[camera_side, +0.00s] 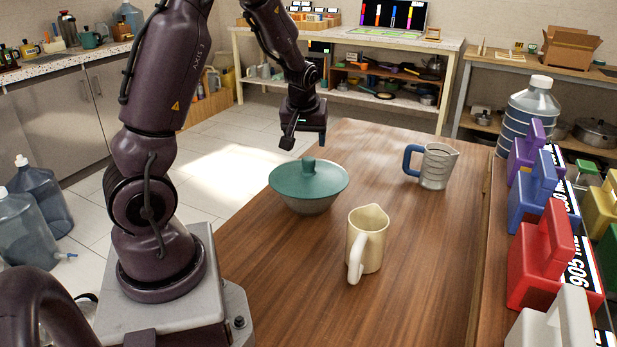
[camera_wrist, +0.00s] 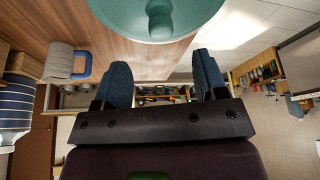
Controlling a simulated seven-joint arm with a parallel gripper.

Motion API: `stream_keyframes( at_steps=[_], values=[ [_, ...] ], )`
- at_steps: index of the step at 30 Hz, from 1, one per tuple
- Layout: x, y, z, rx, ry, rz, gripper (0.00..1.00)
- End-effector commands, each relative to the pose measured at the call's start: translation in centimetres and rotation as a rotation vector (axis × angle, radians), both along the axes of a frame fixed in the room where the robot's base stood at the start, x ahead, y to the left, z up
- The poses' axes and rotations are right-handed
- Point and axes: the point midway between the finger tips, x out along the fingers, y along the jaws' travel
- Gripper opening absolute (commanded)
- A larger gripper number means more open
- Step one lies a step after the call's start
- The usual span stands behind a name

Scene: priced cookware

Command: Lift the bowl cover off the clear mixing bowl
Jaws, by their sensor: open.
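The clear mixing bowl (camera_side: 308,206) stands on the wooden table near its left edge. The teal bowl cover (camera_side: 290,182) with a round knob on top sits on the bowl. In the wrist view the cover (camera_wrist: 190,20) shows at the top edge, partly cut off, and the bowl under it is hidden. My gripper (camera_side: 300,143) is above and behind the cover, apart from it. In the wrist view my gripper (camera_wrist: 164,80) has its two blue-padded fingers spread wide, with nothing between them.
A cream pitcher (camera_side: 372,245) stands in front and right of the bowl. A clear measuring jug (camera_side: 437,167) with a blue handle stands at the back right. Coloured weight-like blocks (camera_side: 541,262) and a ribbed water bottle (camera_side: 529,115) line the right side.

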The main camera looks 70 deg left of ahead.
Motion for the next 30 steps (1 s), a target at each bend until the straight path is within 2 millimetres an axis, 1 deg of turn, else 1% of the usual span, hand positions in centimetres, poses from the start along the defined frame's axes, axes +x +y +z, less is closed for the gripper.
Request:
stream_keyframes(
  at_steps=[1,3,6,14,18,21,25,30],
  values=[
    [0.1,0.4,-1.1,-0.002,0.006,0.002,0.66],
    [0.3,0.8,-2.3,-0.004,0.006,0.002,0.66],
    [0.6,1.3,-3.6,-0.002,0.004,-0.001,0.66],
    [1.0,2.1,-5.4,-0.002,0.003,-0.001,0.66],
    [1.4,3.1,-7.4,-0.003,0.005,-0.001,0.66],
    [1.6,3.5,-8.6,-0.003,0.004,-0.003,0.66],
    [1.8,3.8,-9.3,-0.002,0.003,-0.004,0.66],
    [1.8,3.8,-9.3,-0.002,0.002,-0.004,0.66]
  ],
)
